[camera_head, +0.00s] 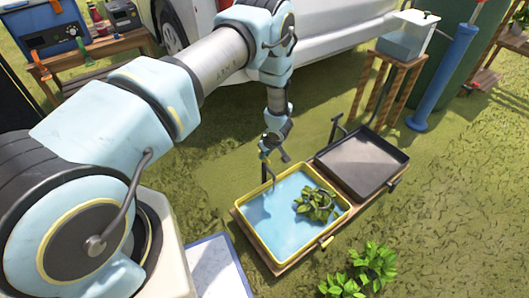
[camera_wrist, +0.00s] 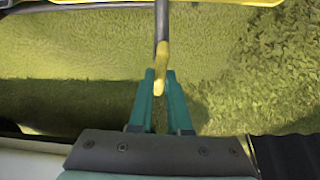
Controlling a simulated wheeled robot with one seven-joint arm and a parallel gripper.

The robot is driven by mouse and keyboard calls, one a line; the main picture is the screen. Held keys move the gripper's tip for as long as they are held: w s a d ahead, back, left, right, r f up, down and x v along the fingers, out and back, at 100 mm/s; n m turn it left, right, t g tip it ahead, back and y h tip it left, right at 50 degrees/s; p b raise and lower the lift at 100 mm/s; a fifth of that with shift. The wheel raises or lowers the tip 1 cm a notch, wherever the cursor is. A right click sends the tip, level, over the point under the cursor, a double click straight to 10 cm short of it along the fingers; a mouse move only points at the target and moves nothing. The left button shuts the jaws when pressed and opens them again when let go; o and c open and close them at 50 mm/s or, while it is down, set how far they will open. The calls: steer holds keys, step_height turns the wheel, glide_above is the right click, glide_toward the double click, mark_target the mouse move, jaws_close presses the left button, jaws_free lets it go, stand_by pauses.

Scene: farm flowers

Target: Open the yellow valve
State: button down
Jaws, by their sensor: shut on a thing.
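The yellow valve (camera_wrist: 160,80) shows in the wrist view as a yellow-ended lever on a thin grey rod. The rod comes down from the top of the picture. My gripper (camera_wrist: 160,75) has its two teal fingers on either side of the yellow end, shut on it. In the head view my gripper (camera_head: 267,158) is at the back left edge of a yellow-rimmed tray (camera_head: 270,255). The valve is too small or hidden to make out there. The tray holds blue water and a leafy green plant (camera_head: 316,205).
A dark empty tray (camera_head: 362,163) stands to the right on the same wooden base. A white vehicle (camera_head: 330,35) is behind. A wooden stand (camera_head: 388,85) and blue pump (camera_head: 443,78) are at the right. Grass lies in front.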

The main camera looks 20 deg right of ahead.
steer(key=shift+n+y, duration=0.3)
steer(key=shift+n, duration=0.3)
steer(key=c, duration=0.9)
jaws_free()
steer(key=shift+o, duration=0.2)
steer(key=a+p+v, duration=0.1)
steer(key=p+v, duration=0.1)
steer(key=v, duration=0.8)
steer(key=shift+d+r, duration=0.35)
steer(key=shift+d, duration=0.2)
steer(key=shift+s, duration=0.1)
